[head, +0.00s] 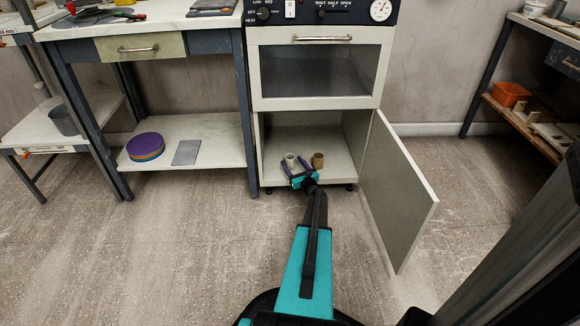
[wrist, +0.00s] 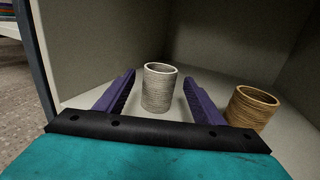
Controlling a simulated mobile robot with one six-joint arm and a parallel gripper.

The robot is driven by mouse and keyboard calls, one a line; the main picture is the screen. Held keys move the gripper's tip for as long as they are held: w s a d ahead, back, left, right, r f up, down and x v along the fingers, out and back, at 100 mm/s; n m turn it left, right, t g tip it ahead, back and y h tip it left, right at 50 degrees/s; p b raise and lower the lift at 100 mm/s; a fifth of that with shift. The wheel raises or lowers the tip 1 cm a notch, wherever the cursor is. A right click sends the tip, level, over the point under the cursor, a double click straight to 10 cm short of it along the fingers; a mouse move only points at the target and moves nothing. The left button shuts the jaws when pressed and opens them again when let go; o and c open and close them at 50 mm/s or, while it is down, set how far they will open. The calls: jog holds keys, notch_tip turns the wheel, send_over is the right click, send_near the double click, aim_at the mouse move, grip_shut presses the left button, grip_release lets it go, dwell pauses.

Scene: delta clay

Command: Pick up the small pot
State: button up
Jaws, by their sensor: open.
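A small light grey ribbed pot (wrist: 159,88) stands upright on the floor of the open lower cabinet. It also shows in the head view (head: 290,159). A brown ribbed pot (wrist: 251,107) stands to its right; it also shows in the head view (head: 318,160). My gripper (wrist: 160,82) is open at the cabinet mouth, with one purple finger on each side of the grey pot in the wrist view. Whether the fingers touch the pot cannot be told. In the head view my gripper (head: 295,162) reaches into the cabinet from the front.
The cabinet door (head: 395,190) stands open to the right of my arm. A closed glass-fronted compartment (head: 315,72) is above the opening. A workbench (head: 250,100) stands close on the left, with purple and orange discs (head: 145,147) on its lower shelf. The floor in front is clear.

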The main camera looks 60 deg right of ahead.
jog(key=shift+w+d, duration=0.35)
jog(key=shift+w, duration=0.2)
jog(key=c, duration=1.2)
jog(key=shift+r, duration=0.15)
jog(key=shift+r+p, duration=0.35)
jog(key=shift+r, duration=0.2)
jog(key=r, duration=0.1)
jog(key=s+r+p, duration=0.1)
jog(key=shift+a+r, duration=0.2)
jog(key=shift+r, duration=0.1)
jog(key=d+p+v, duration=0.1)
jog(key=v, duration=0.4)
jog(key=s+p+v, duration=0.1)
jog(key=v, duration=0.3)
jog(key=d+r+p+v, duration=0.1)
jog(key=p+v, duration=0.1)
jog(key=v, duration=0.3)
jog(key=shift+s+d, duration=0.2)
jog(key=shift+s, duration=0.45)
